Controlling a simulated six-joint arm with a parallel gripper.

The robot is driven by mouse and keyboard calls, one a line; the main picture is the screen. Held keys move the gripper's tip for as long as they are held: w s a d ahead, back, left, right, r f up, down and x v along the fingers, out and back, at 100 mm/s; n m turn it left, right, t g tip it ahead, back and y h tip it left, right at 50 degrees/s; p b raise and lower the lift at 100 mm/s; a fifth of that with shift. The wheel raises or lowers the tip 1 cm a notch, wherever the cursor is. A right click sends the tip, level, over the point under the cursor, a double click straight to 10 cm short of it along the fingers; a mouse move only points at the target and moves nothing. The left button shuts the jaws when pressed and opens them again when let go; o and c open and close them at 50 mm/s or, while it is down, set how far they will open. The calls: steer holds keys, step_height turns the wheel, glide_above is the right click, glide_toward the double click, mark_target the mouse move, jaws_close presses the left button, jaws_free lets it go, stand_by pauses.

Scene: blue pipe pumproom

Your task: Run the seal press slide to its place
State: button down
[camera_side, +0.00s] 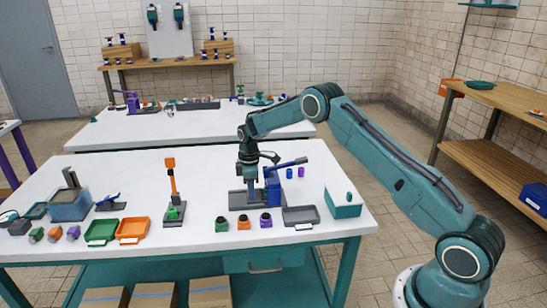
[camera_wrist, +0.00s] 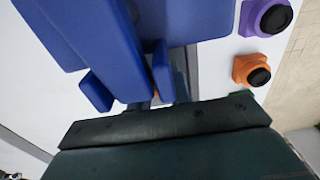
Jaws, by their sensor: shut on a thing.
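The seal press (camera_side: 272,190) stands on the front white table, a blue upright frame with a lever sloping up to the right and a grey base (camera_side: 238,204). My gripper (camera_side: 249,183) points down just left of the blue upright, low over the base. In the wrist view the blue press body (camera_wrist: 90,40) fills the upper left, and my gripper (camera_wrist: 160,95) is close against it.
Green, orange and purple dark-topped pieces (camera_side: 243,222) stand in front of the press. A grey tray (camera_side: 300,215) and a teal box (camera_side: 342,203) are to the right. An orange-levered press (camera_side: 172,190) and green and orange trays (camera_side: 132,230) are to the left.

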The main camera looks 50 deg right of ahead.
steer(key=w+a, duration=0.4)
steer(key=shift+w+a, duration=0.2)
steer(key=shift+w, duration=0.2)
steer(key=shift+w+a, duration=0.75)
steer(key=shift+a, duration=0.1)
steer(key=shift+r, duration=0.1)
steer(key=c, duration=1.4)
jaws_free()
steer(key=shift+a, duration=0.1)
steer(key=shift+o, duration=0.6)
step_height(320, 180, up, 14)
